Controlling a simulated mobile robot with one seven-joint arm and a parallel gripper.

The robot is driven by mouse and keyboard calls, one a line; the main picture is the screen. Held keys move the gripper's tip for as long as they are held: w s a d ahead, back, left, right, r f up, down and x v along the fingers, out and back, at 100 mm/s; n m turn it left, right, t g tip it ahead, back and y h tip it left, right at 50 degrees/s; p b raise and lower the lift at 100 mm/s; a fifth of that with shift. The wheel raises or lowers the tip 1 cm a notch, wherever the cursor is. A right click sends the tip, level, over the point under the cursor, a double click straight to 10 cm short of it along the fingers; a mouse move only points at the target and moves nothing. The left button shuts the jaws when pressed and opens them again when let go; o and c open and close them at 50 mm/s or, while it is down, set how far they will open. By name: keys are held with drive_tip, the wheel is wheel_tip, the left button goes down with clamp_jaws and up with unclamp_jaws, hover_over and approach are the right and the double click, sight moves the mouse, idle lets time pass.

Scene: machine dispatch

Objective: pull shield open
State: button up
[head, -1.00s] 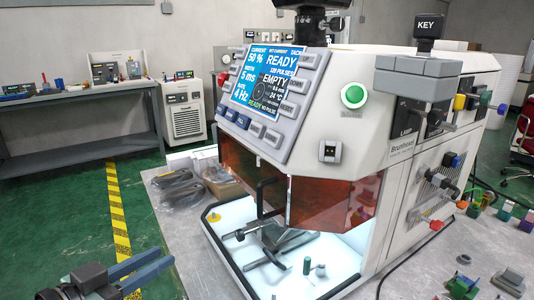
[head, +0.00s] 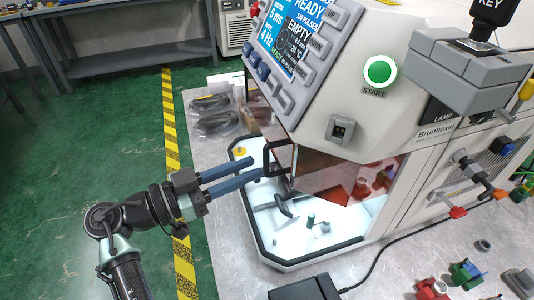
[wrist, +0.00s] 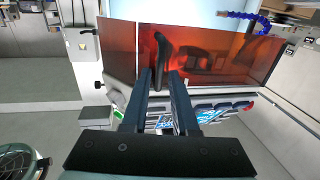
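The shield (head: 335,178) is an orange see-through panel across the front of the white machine, above the lit work bay. It also fills the upper part of the wrist view (wrist: 215,55). Its black bar handle (head: 268,160) stands out from the panel's left part. My gripper (head: 254,167) is open, its two long blue-grey fingers pointing right with the tips close to the handle. In the wrist view, the handle (wrist: 161,48) lies just ahead of and between the fingertips (wrist: 161,73). I cannot tell whether either finger touches it.
The screen panel (head: 297,45) overhangs the shield. The bay floor (head: 275,240) holds a dark clamp (head: 284,206) and small cylinders. A black box with a cable (head: 305,290) lies on the bench at the front.

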sight(266, 171)
drive_tip(key=x, duration=0.4)
drive_tip(key=shift+w+d+p, duration=0.25)
drive_tip(key=shift+d+p, duration=0.1)
drive_tip(key=shift+p, duration=0.05)
clamp_jaws()
idle(1.1)
